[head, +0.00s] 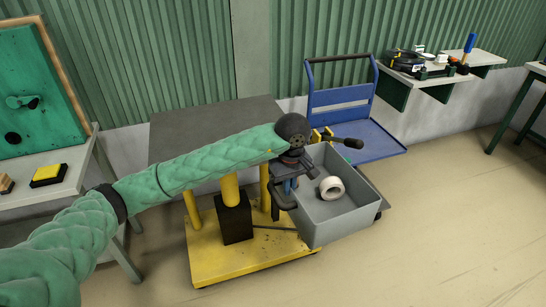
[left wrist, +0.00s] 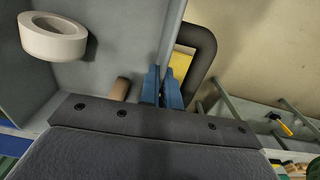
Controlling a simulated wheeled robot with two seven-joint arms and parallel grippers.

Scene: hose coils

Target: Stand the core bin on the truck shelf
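The core bin (head: 335,224) is an open grey box right of centre in the head view. A white ring (head: 331,188) lies inside it. In the left wrist view the white ring (left wrist: 52,40) and a short brown cylinder (left wrist: 121,88) show inside the bin (left wrist: 112,62). My left gripper (head: 284,202) is at the bin's left wall; its blue fingertips (left wrist: 162,90) look closed on that wall. What is under the bin is mostly hidden. The blue truck (head: 340,97) stands behind the bin, with its flat blue shelf (head: 374,140) partly hidden. My right gripper is not in view.
A yellow lift table (head: 218,262) with a dark top (head: 180,135) stands left of the bin. A bench (head: 50,190) with a green board is at far left. Wall shelves (head: 436,75) hold tools at upper right. The floor at right is clear.

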